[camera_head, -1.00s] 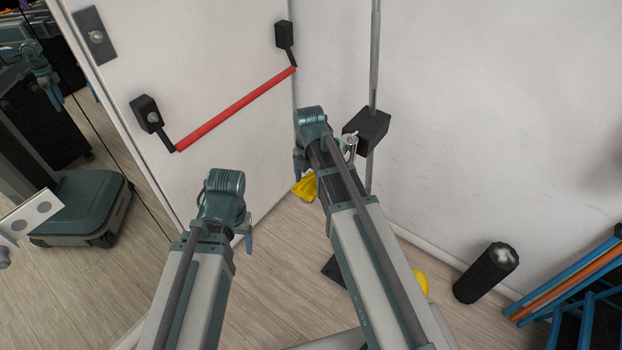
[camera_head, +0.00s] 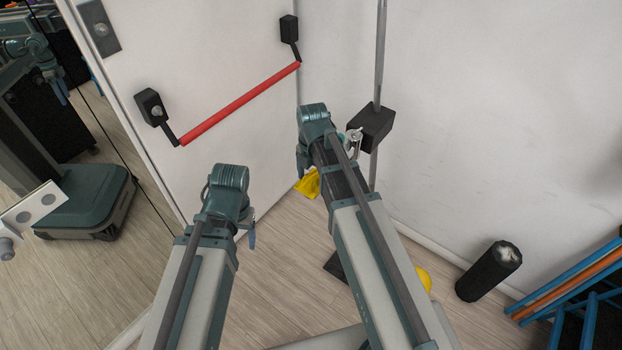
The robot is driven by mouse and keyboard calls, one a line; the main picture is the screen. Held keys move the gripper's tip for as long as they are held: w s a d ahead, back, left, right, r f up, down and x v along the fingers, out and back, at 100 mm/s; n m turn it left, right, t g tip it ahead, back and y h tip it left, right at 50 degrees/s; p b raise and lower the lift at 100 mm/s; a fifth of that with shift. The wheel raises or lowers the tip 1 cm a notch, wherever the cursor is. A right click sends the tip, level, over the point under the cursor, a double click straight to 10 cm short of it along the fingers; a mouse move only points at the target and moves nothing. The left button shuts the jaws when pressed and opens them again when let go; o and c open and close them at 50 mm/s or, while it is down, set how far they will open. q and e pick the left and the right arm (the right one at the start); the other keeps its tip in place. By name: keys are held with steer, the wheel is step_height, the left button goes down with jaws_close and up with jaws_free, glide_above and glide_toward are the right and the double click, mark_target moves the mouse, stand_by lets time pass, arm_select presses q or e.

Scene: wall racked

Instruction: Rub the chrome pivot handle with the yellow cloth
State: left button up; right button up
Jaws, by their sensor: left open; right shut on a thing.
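The chrome pivot handle (camera_head: 355,139) shows as a small shiny piece at the left side of the black box (camera_head: 372,126) on the wall's vertical rod. My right arm partly covers it. The yellow cloth (camera_head: 308,185) hangs just below my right gripper (camera_head: 302,163), which is shut on it. The cloth is left of and below the handle in the picture, apart from it. The arm hides part of the cloth. My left gripper (camera_head: 251,234) is open and empty, low and to the left, pointing down over the floor.
A red push bar (camera_head: 240,104) on black brackets crosses the white door to the left. A black cylinder (camera_head: 489,272) stands on the floor by the wall. Blue and orange racks (camera_head: 580,280) are at the lower right. A yellow rounded thing (camera_head: 424,279) is partly hidden behind my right arm.

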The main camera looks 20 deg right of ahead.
steer(key=shift+w+d+r, duration=0.1)
steer(key=shift+w+d, duration=0.25)
steer(key=shift+d, duration=0.05)
steer(key=shift+w+d, duration=0.1)
steer(key=shift+w+d, duration=0.85)
steer(key=shift+d, duration=0.15)
